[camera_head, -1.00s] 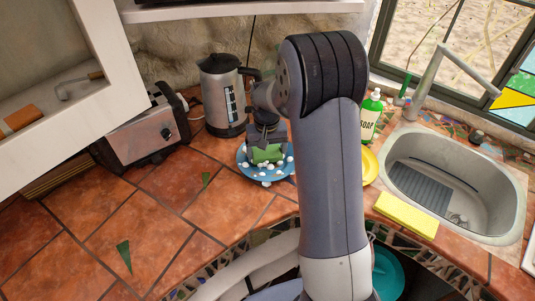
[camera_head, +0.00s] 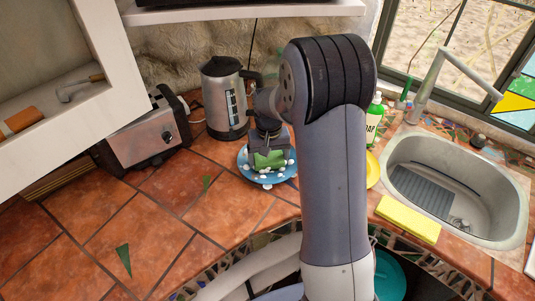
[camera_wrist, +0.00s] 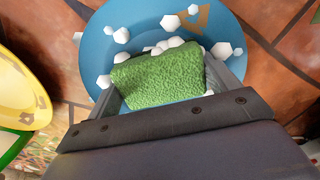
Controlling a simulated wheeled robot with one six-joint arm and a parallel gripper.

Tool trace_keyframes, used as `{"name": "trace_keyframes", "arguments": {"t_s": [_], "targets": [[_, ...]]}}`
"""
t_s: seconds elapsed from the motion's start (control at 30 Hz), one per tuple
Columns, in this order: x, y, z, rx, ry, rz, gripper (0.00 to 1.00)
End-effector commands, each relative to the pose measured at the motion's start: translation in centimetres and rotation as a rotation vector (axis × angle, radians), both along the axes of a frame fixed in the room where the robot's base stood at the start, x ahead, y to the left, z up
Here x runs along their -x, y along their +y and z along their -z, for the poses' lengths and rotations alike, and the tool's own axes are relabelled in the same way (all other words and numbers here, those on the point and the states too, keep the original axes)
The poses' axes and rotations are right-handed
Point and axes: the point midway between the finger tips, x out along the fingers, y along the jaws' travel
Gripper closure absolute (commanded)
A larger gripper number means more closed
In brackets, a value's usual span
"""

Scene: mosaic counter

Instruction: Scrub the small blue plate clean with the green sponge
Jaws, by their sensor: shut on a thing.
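The small blue plate (camera_head: 246,168) lies on the tiled counter in front of the kettle. In the wrist view the plate (camera_wrist: 235,75) carries several white suds lumps around the sponge. My gripper (camera_head: 268,150) is shut on the green sponge (camera_head: 269,160) over the plate. In the wrist view the sponge (camera_wrist: 155,78) sits between the two fingers of my gripper (camera_wrist: 165,85). The sponge covers the plate's near middle, and whether it presses on the surface is hard to tell.
A steel kettle (camera_head: 224,98) stands behind the plate and a toaster (camera_head: 147,135) to the left. A yellow plate (camera_head: 372,170), a green soap bottle (camera_head: 374,122), a yellow sponge (camera_head: 408,218) and the sink (camera_head: 480,215) are to the right. Counter left of the plate is clear.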

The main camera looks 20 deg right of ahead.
Motion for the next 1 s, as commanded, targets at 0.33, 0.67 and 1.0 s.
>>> {"name": "trace_keyframes", "arguments": {"t_s": [0.33,0.67,1.0], "targets": [[0.5,0.0,0.2,0.000,0.009,0.000,0.35],[-2.0,-0.2,-0.1,0.000,0.005,0.000,0.35],[-2.9,-0.3,-0.2,0.000,0.002,0.000,0.35]]}}
